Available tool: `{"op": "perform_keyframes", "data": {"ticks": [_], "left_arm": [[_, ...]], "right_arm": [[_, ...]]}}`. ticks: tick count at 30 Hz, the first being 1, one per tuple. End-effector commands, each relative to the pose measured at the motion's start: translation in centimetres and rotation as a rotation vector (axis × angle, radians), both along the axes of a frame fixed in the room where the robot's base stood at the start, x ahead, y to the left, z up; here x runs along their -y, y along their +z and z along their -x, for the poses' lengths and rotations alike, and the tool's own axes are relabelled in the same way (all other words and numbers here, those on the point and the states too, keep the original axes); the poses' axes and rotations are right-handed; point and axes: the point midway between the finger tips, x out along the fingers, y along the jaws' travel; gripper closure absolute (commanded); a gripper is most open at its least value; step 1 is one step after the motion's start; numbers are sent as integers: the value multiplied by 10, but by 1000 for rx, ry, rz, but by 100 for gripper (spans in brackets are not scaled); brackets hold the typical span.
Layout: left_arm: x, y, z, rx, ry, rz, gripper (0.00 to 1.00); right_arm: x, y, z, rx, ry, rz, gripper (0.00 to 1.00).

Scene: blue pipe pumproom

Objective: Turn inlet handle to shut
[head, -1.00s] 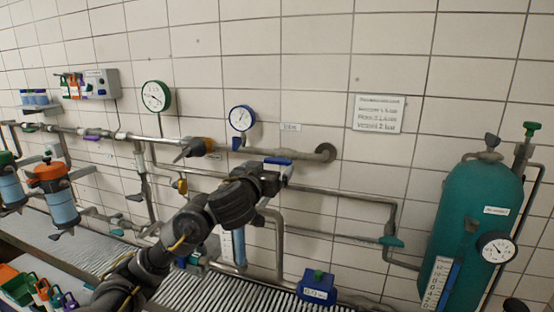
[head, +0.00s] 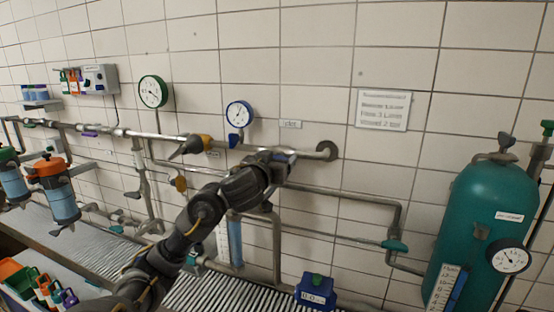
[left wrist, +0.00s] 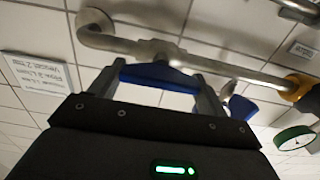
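The inlet handle is a blue lever on the grey wall pipe (head: 305,154), near a small wall label (head: 290,125). In the left wrist view the blue handle (left wrist: 158,76) lies crosswise between the two fingers of my left gripper (left wrist: 157,70). The fingers are wide apart, one near each end of the handle; I cannot tell whether they touch it. In the head view my left gripper (head: 281,162) is in front of the pipe and hides most of the handle. My right gripper is not in view.
A blue-rimmed gauge (head: 239,114) and an orange-and-black valve (head: 196,146) are left of the gripper. A lower pipe (head: 345,193) runs below it. A green tank (head: 480,225) stands at the right. A blue box (head: 316,292) sits below.

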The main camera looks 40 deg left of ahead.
Motion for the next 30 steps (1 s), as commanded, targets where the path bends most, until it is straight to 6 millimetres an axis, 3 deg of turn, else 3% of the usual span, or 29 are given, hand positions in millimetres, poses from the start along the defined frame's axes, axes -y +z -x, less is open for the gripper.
{"op": "perform_keyframes", "data": {"ticks": [1,4,17,30], "left_arm": [[0,0,0,-1,2,0,33],[0,0,-1,-1,2,1,46],[1,1,-2,-32,0,-92,46],[3,1,-3,-157,0,-456,46]], "right_arm": [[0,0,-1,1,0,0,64],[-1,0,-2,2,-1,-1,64],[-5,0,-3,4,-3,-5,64],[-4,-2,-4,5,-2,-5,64]]}}
